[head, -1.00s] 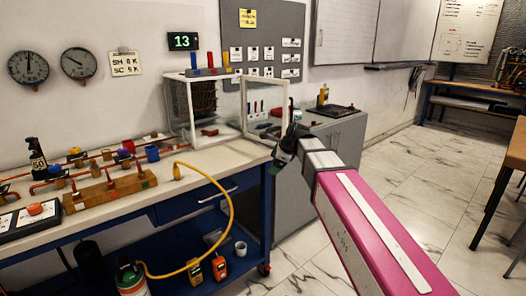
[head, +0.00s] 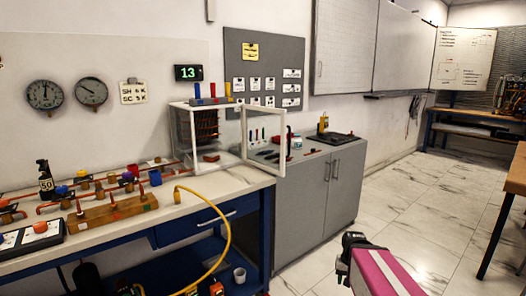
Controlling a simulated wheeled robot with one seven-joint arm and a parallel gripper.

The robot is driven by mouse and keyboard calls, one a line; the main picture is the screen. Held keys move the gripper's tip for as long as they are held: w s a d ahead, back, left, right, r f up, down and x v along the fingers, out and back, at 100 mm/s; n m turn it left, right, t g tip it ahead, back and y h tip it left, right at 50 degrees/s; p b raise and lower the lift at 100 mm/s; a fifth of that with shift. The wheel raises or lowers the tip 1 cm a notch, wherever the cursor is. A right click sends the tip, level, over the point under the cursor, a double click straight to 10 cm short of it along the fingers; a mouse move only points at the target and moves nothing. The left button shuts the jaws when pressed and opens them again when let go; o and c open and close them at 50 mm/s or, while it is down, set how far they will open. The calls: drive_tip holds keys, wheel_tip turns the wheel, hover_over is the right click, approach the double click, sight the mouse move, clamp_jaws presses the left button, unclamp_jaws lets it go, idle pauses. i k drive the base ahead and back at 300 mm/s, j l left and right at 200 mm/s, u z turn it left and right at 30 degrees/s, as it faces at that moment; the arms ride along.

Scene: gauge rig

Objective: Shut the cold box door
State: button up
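The cold box (head: 182,138) is a white-framed case with clear sides at the right end of the workbench. Its door (head: 249,138) is a white frame with a clear pane, and it stands open, swung out to the right in front of the grey cabinet. A coil and a small reddish block show inside the box. My gripper (head: 350,242) is low at the right of the head view, over the floor, well apart from the door. Only its dark end shows, and its fingers cannot be made out.
The workbench (head: 240,183) holds copper pipework (head: 100,185), a wooden block (head: 113,211) and a yellow hose (head: 222,218). A grey cabinet (head: 318,192) stands right of the bench with tools on top. Marble floor (head: 400,195) is free to the right.

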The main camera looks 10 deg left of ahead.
sight(284, 113)
drive_tip(key=i+u, duration=0.1)
drive_tip(key=u, duration=0.3)
drive_tip(key=l+u, duration=0.1)
drive_tip(key=u, duration=0.35)
drive_tip(key=i+l+u, duration=0.15)
drive_tip(key=u, duration=0.25)
drive_tip(key=l+u, duration=0.1)
drive_tip(key=u, duration=0.3)
drive_tip(key=i+l+u, duration=0.2)
drive_tip(key=l+u, duration=0.3)
drive_tip(key=l, duration=0.75)
drive_tip(key=l+u, duration=0.45)
drive_tip(key=l, duration=0.75)
